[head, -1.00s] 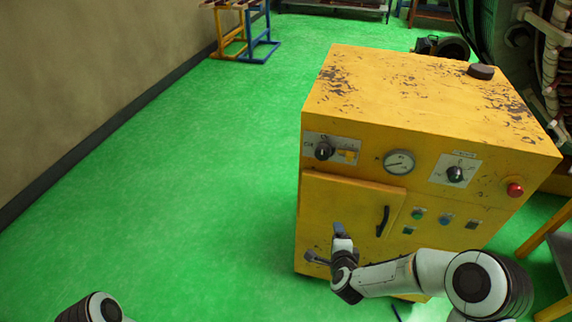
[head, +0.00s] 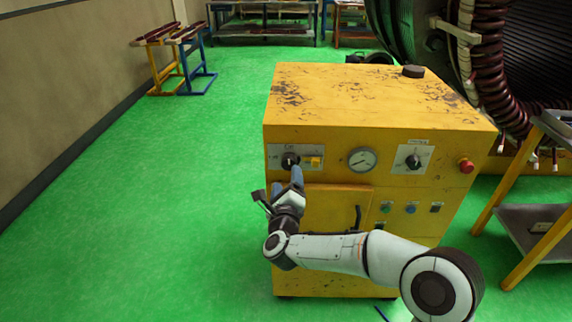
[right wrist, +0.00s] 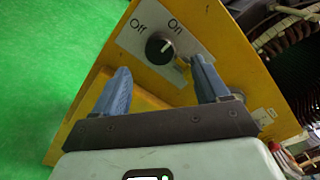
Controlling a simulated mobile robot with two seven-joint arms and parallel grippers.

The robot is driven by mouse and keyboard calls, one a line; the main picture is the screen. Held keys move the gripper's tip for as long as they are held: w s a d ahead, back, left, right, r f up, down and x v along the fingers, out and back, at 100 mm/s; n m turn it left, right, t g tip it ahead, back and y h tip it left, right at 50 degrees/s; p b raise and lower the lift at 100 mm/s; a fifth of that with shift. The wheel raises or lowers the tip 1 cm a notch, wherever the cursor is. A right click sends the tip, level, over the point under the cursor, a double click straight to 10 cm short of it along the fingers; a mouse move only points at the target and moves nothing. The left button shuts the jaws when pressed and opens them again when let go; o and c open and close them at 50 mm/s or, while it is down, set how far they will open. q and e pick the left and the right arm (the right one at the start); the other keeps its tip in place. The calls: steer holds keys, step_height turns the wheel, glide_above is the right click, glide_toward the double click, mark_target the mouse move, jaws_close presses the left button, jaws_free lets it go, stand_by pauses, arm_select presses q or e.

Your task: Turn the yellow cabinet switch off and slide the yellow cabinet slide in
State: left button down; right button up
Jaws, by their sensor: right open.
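The yellow cabinet (head: 390,95) stands in front of me. Its black switch knob (head: 290,160) sits on a grey plate at the front's upper left. In the right wrist view the knob (right wrist: 159,48) shows between "Off" and "On" labels, its white mark towards "On". The small yellow slide (head: 313,162) is just right of the knob. In the right wrist view it is mostly hidden behind a finger. My right gripper (head: 279,186) is open and empty, just below and in front of the knob. In the wrist view (right wrist: 158,88) the knob lies beyond the fingertips, untouched. My left gripper is out of view.
The cabinet front also has a gauge (head: 362,160), a second knob (head: 414,162), a red button (head: 466,166) and a door handle (head: 358,217). A yellow-legged table (head: 535,220) stands at the right. The green floor (head: 130,210) at the left is clear.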

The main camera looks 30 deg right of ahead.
mark_target(287, 164)
steer(key=x, duration=0.8)
steer(key=shift+w+p, duration=0.15)
steer(key=shift+p, duration=0.25)
steer(key=c, duration=1)
